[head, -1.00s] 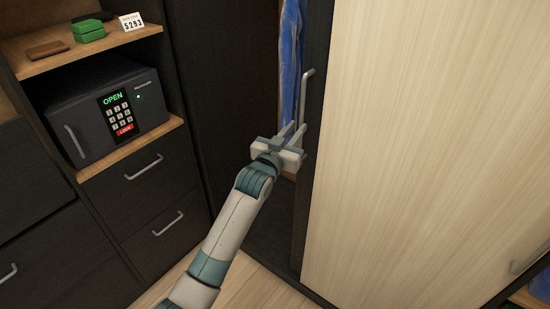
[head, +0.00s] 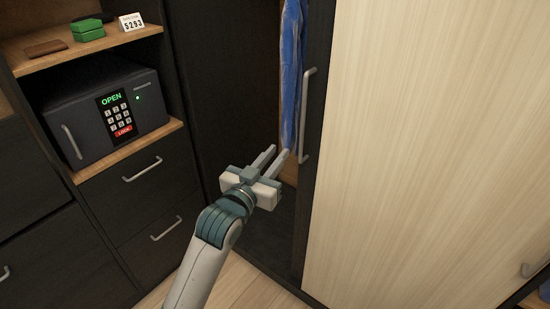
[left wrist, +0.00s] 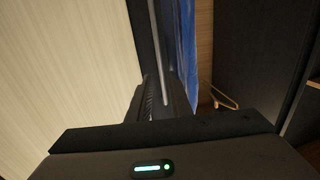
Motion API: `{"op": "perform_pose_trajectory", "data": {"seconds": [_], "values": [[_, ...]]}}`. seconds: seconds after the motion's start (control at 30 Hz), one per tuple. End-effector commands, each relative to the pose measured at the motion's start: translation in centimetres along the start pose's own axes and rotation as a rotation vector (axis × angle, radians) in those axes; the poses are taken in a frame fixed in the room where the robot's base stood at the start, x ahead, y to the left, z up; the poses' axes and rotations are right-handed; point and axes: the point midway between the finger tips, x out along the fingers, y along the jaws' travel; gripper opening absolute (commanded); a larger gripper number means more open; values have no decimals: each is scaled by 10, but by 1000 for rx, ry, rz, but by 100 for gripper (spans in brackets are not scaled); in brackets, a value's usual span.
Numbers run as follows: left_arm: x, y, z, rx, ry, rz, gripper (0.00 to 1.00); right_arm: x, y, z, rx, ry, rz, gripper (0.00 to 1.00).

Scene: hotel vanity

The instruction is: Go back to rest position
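My left gripper (head: 280,152) reaches in from the bottom of the head view, its two pale fingers apart with nothing between them. Its fingertips are to the left of the vertical metal handle (head: 306,118) on the wardrobe door (head: 420,150), apart from it. In the left wrist view the fingers (left wrist: 160,95) show dark, and the handle (left wrist: 161,50) runs up beyond them. My right gripper is not in view.
The wardrobe gap shows blue cloth (head: 291,70). At left, a safe (head: 85,125) reading OPEN sits below a shelf with a green box (head: 88,30), brown wallet (head: 46,48) and number card (head: 132,22). Drawers (head: 145,185) are below.

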Motion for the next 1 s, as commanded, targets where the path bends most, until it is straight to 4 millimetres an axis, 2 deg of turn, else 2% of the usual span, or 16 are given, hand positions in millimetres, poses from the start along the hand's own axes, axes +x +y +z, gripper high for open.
{"op": "perform_pose_trajectory", "data": {"seconds": [0.47, 0.57, 0.63, 0.77, 0.87, 1.0], "values": [[0, 0, 1, -1, -2, 0, 19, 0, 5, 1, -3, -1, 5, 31], [1, -2, 10, -2, -15, -4, 19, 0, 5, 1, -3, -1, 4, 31], [3, -5, 23, -5, -35, -10, 19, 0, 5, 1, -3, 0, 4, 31], [7, -13, 68, -13, -100, -28, 19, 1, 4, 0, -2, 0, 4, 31], [7, -22, 118, -21, -173, -47, 19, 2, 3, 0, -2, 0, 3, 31], [-2, -34, 203, -33, -291, -78, 19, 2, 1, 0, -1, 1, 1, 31]]}}
